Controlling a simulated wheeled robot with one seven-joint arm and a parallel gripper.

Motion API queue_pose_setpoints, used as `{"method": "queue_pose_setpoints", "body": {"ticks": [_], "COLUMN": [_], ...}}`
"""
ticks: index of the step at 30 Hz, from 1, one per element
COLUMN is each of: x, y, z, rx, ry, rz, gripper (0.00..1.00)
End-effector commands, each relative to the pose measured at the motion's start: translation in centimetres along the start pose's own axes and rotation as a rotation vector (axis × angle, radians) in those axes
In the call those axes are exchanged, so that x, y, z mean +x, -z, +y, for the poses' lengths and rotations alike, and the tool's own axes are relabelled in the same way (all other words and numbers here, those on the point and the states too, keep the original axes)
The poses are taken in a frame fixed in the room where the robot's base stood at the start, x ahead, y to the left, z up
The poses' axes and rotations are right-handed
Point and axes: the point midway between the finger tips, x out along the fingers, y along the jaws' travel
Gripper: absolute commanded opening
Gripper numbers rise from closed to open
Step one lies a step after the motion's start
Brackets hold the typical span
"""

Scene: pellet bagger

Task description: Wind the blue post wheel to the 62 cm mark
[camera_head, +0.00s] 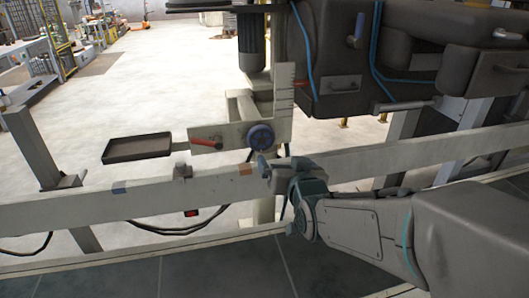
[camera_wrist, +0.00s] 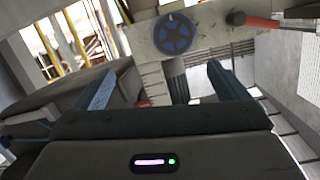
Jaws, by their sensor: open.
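The blue post wheel (camera_head: 261,136) is a round handwheel on the pale post bracket, near the middle of the head view. In the wrist view the wheel (camera_wrist: 174,34) shows face-on with its spokes, beyond and above the fingertips. My gripper (camera_head: 264,163) is just below the wheel in the head view. In the wrist view its two fingers (camera_wrist: 160,84) are spread apart with nothing between them, and they do not touch the wheel. A scale plate (camera_head: 284,90) with dark marks stands above the wheel; its figures are too small to read.
A red-handled lever (camera_head: 207,143) sits left of the wheel, and a dark tray (camera_head: 138,148) is further left. A pale rail (camera_head: 150,200) crosses in front, below the wheel. A dark machine body with blue hoses (camera_head: 400,50) hangs at upper right.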

Motion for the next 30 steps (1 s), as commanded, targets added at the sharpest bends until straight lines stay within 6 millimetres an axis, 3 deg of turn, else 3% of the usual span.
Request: {"method": "queue_pose_setpoints", "body": {"ticks": [1, 3, 16, 30], "x": [0.8, 1.3, 3.3, 11.8], "y": [-1.9, -2.3, -2.1, -0.5], "z": [-0.2, -0.6, -1.7, -2.3], "rx": [0.006, 0.014, 0.031, 0.03], "ry": [0.018, 0.038, 0.077, 0.076], "rz": [0.04, 0.093, 0.199, 0.198], "gripper": [0.94, 0.94, 0.94, 0.94]}}
